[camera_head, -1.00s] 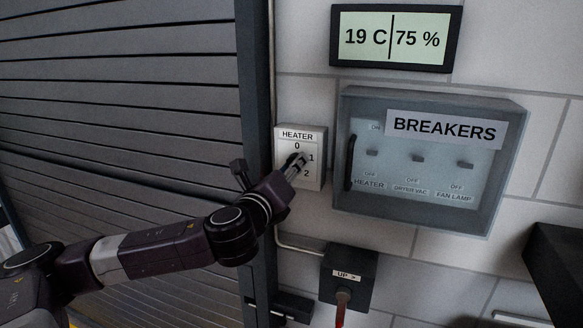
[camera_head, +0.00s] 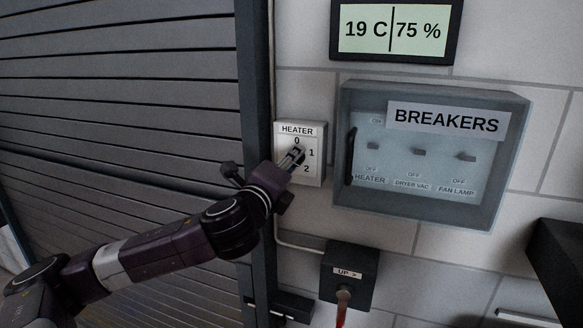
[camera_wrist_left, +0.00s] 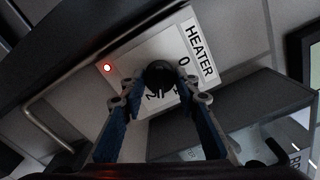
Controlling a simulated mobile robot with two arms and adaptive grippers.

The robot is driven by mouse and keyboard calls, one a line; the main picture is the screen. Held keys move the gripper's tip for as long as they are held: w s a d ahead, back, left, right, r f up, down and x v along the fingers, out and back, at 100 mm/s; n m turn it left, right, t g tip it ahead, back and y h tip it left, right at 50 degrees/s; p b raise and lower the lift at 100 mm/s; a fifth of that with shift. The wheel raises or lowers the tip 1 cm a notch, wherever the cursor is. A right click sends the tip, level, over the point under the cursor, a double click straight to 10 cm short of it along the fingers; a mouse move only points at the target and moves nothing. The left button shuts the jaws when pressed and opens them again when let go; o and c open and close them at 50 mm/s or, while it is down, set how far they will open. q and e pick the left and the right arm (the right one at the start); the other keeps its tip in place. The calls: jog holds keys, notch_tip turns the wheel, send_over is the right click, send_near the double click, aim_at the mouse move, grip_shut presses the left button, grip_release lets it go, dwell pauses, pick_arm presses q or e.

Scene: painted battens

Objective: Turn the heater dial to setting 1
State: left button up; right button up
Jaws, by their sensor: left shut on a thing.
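The heater box (camera_head: 314,176) is a white plate on the wall, marked HEATER with 0, 1 and 2. Its dark round dial (camera_wrist_left: 159,74) shows in the left wrist view, where the lettering is turned sideways. The dial's lower side there faces the partly covered 1 and 2; I cannot tell its exact setting. My left gripper (camera_head: 296,156) is at the dial, shut on it, with one finger on each side in the left wrist view (camera_wrist_left: 160,101). In the head view the gripper hides most of the dial. My right gripper is not in view.
A red lamp (camera_wrist_left: 107,68) glows on the heater box. The breaker box (camera_head: 428,211) is close on the right, below a display (camera_head: 391,57) reading 19 C and 75 %. A switch box marked UP (camera_head: 366,266) is below. A slatted shutter (camera_head: 120,100) fills the left.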

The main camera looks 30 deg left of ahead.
pick_arm(q)
jog(key=shift+f+n+b, duration=0.1)
jog(key=shift+n+b, duration=1.05)
jog(key=shift+n, duration=3.55)
jog(key=o, duration=1.2)
jog(key=shift+c, duration=0.2)
